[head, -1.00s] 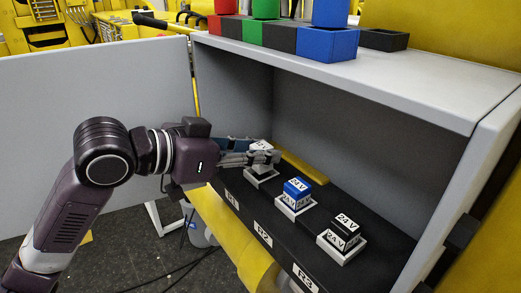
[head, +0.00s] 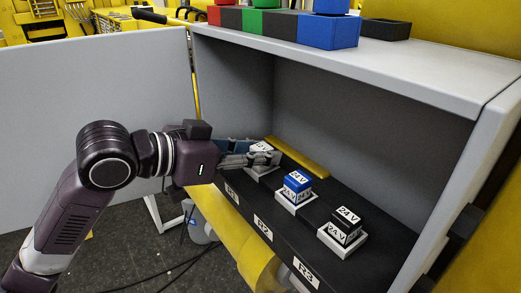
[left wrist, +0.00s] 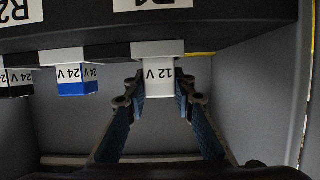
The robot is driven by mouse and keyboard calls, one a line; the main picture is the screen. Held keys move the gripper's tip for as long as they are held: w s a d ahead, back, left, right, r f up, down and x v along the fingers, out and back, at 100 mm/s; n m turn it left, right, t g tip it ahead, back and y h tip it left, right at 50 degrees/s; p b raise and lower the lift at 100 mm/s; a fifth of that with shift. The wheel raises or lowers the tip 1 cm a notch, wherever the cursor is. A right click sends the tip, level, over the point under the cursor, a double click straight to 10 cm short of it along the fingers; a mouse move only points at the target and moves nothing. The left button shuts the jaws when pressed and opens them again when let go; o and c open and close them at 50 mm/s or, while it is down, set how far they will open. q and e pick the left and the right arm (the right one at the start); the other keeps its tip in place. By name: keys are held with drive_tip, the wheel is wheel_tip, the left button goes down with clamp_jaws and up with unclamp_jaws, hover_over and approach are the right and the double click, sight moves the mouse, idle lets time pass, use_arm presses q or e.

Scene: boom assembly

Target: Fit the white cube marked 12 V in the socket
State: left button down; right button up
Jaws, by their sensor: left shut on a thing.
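The white cube marked 12 V shows in the left wrist view (left wrist: 163,77) and, partly covered by the fingers, in the head view (head: 260,147). My left gripper (head: 265,155) is shut on it, one finger on each side in the wrist view (left wrist: 166,90). The cube is at the white socket (head: 260,173) above label R1. In the wrist view the cube meets the socket plate (left wrist: 158,48) with no clear gap. The head view cannot show whether it is fully seated. My right gripper is not in view.
A blue 24 V cube (head: 297,181) sits in the R2 socket, and a black 24 V cube (head: 346,226) in the R3 socket. A yellow bar (head: 297,158) lies behind. The grey cabinet walls enclose the back and right. Coloured bins (head: 328,30) stand on top.

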use_arm(q)
drive_tip(key=c, duration=1.5)
unclamp_jaws()
drive_tip(key=shift+c, duration=0.2)
drive_tip(key=v, duration=1.2)
